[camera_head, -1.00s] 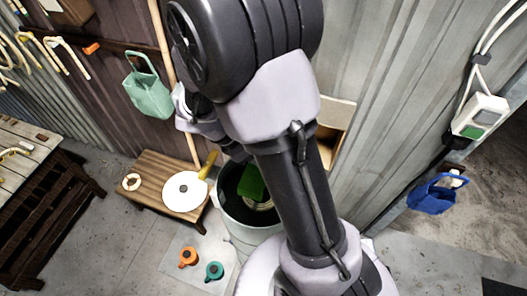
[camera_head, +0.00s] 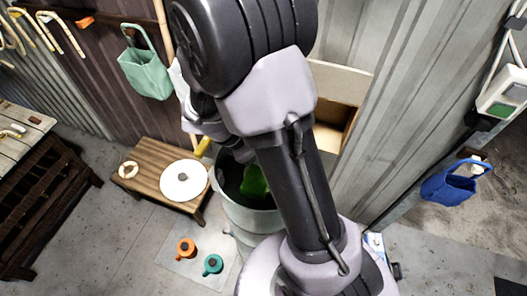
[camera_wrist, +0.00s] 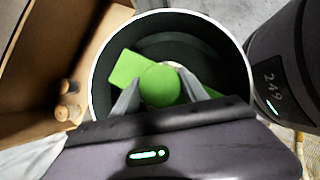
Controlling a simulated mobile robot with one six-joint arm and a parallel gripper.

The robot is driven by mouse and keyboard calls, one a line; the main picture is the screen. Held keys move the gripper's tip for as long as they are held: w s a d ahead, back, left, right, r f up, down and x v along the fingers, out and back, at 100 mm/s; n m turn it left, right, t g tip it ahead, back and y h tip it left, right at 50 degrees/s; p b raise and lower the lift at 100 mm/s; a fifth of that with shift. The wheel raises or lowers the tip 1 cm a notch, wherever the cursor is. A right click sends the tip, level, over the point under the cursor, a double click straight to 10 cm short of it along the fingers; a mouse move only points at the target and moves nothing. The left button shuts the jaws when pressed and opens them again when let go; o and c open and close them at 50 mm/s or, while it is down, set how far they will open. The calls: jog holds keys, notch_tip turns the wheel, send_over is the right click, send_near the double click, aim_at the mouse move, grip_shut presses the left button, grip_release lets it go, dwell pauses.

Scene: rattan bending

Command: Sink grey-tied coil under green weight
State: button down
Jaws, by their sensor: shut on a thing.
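The green weight (camera_head: 254,184) is inside a deep round pot (camera_head: 244,215) with a dark interior. In the wrist view the weight (camera_wrist: 125,70) shows as a green bar with a round knob on top. My gripper (camera_wrist: 163,92) is shut on the weight, one finger on each side of the knob, within the rim of the pot (camera_wrist: 96,92). A small pale patch shows behind the knob; I cannot tell whether it is the grey-tied coil. In the head view my arm hides the gripper and part of the pot.
A low wooden bench (camera_head: 150,160) left of the pot holds a white disc (camera_head: 183,180) and a small pale ring (camera_head: 128,171). Orange (camera_head: 186,248) and teal (camera_head: 213,264) objects stand on a floor mat. An open wooden box (camera_wrist: 50,60) is close to the pot.

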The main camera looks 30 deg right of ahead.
jog(key=shift+f+b, duration=0.7)
jog(key=shift+f, duration=0.65)
jog(key=shift+f, duration=0.1)
jog(key=shift+f+b, duration=3)
jog(key=shift+f, duration=0.55)
jog(key=shift+r, duration=0.1)
jog(key=c, duration=0.5)
grip_release()
